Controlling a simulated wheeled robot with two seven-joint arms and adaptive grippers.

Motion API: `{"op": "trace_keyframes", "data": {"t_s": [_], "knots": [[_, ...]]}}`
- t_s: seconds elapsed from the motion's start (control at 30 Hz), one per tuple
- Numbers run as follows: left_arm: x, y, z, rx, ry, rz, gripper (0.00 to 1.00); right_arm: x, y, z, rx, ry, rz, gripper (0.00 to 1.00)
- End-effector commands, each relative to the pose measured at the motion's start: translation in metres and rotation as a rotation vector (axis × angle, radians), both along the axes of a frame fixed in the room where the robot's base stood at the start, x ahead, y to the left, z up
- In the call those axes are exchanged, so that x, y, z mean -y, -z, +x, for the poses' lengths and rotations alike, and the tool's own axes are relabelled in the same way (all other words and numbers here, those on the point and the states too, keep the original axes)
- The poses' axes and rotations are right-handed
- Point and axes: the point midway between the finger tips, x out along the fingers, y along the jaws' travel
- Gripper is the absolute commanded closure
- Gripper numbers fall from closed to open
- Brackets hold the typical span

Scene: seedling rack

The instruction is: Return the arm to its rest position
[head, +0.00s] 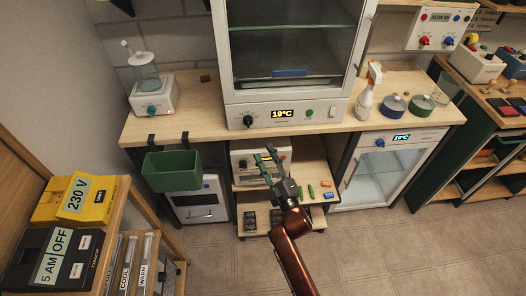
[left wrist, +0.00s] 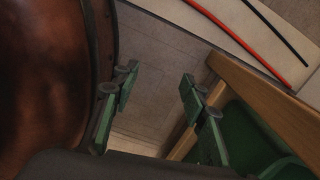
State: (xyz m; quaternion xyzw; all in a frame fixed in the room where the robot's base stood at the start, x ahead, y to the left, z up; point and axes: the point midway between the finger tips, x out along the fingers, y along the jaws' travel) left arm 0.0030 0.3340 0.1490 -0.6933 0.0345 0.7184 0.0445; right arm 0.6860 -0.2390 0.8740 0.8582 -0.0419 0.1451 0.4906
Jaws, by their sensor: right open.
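My right gripper (head: 267,158) is in the middle of the head view, at the end of a copper-coloured arm that comes in from the bottom. Its green-tipped fingers are apart and I see nothing between them. It appears in front of the low shelf under the bench; its exact distance from the shelf is hard to tell. My left gripper is not visible in the head view. In the left wrist view my left gripper (left wrist: 159,88) has its two green fingers apart, with only floor showing between them.
A glass-fronted cabinet (head: 283,98) reading 19°C stands on the wooden bench (head: 199,118). A green bin (head: 172,172) hangs at the bench's left front. A low shelf (head: 315,170) holds small coloured items. Yellow (head: 75,203) and black boxes stand at left. Floor at lower right is clear.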

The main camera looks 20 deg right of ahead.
Motion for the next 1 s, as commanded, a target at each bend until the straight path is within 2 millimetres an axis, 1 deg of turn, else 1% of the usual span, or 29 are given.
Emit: {"op": "trace_keyframes", "data": {"t_s": [0.4,0.47,0.53,0.57,0.67,0.7,0.77,0.8,0.87,0.9,0.97,1.0], "knots": [[0.0,0.0,0.0,0.0,0.0,0.0,0.6,0.0,0.001,0.001,-0.003,-0.001,0.001,0.57],[0.0,-0.002,0.0,0.001,0.0,0.0,0.6,0.0,0.009,0.001,-0.02,-0.004,0.008,0.57],[0.0,-0.005,0.001,0.003,0.001,0.0,0.6,0.0,0.029,0.003,-0.064,-0.01,0.027,0.57],[0.0,-0.006,0.001,0.005,0.001,0.0,0.6,0.0,0.041,0.004,-0.09,-0.014,0.038,0.57],[-0.001,-0.014,0.003,0.011,0.002,0.001,0.6,0.0,0.1,0.002,-0.213,-0.025,0.093,0.57],[-0.001,-0.017,0.004,0.014,0.002,0.0,0.6,0.001,0.128,-0.002,-0.272,-0.027,0.118,0.57],[-0.001,-0.022,0.005,0.019,0.003,0.001,0.6,0.003,0.171,-0.01,-0.361,-0.028,0.16,0.57],[-0.001,-0.025,0.005,0.021,0.004,0.0,0.6,0.005,0.2,-0.018,-0.419,-0.025,0.188,0.57],[-0.001,-0.029,0.005,0.024,0.005,0.0,0.6,0.007,0.242,-0.032,-0.505,-0.019,0.227,0.57],[-0.002,-0.032,0.005,0.027,0.005,0.001,0.6,0.009,0.269,-0.044,-0.561,-0.012,0.256,0.57],[-0.002,-0.036,0.006,0.03,0.007,0.0,0.6,0.012,0.308,-0.064,-0.642,0.001,0.295,0.57],[-0.002,-0.039,0.006,0.032,0.008,0.0,0.6,0.015,0.334,-0.08,-0.698,0.013,0.32,0.57]]}}
